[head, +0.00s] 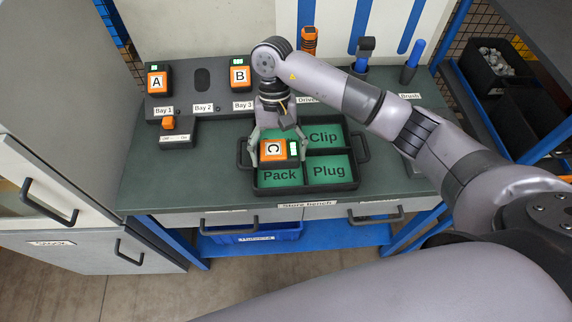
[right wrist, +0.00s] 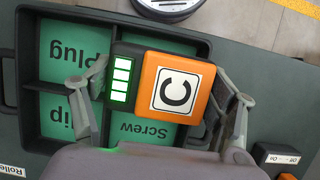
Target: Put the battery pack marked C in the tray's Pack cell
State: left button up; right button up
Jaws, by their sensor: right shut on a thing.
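The battery pack marked C (head: 275,151) is an orange and black block with a lit green bar display. My right gripper (head: 279,154) is shut on it, one finger on each side, over the left part of the black tray (head: 305,187). The right wrist view shows pack C (right wrist: 178,92) between the fingers (right wrist: 165,98). The tray's Pack cell (head: 280,175) is at the front left, its label showing just below the pack; in the wrist view the pack hides most of it. I cannot tell the pack's exact height. My left gripper is out of view.
The Clip (head: 325,137), Plug (head: 329,171) and Screw (right wrist: 142,131) cells show bare green floors. Pack A (head: 158,80) and pack B (head: 240,75) stand in the rear bay rack. A small switch box (head: 178,140) is left of the tray. The bench's front left is clear.

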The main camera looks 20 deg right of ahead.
aim_at(280, 175)
notch_tip(280, 175, down, 2)
jog(key=shift+w+a+f, duration=0.1)
jog(key=shift+w, duration=0.05)
jog(key=shift+f+p, duration=0.45)
jog(key=shift+f, duration=0.1)
notch_tip(280, 175, down, 2)
jog(key=shift+f+p, duration=0.2)
jog(key=shift+p, duration=0.2)
jog(key=shift+f, duration=0.25)
jog(key=shift+f, duration=0.1)
jog(key=shift+f+b, duration=0.1)
jog(key=shift+b, duration=0.2)
jog(key=o, duration=1.4)
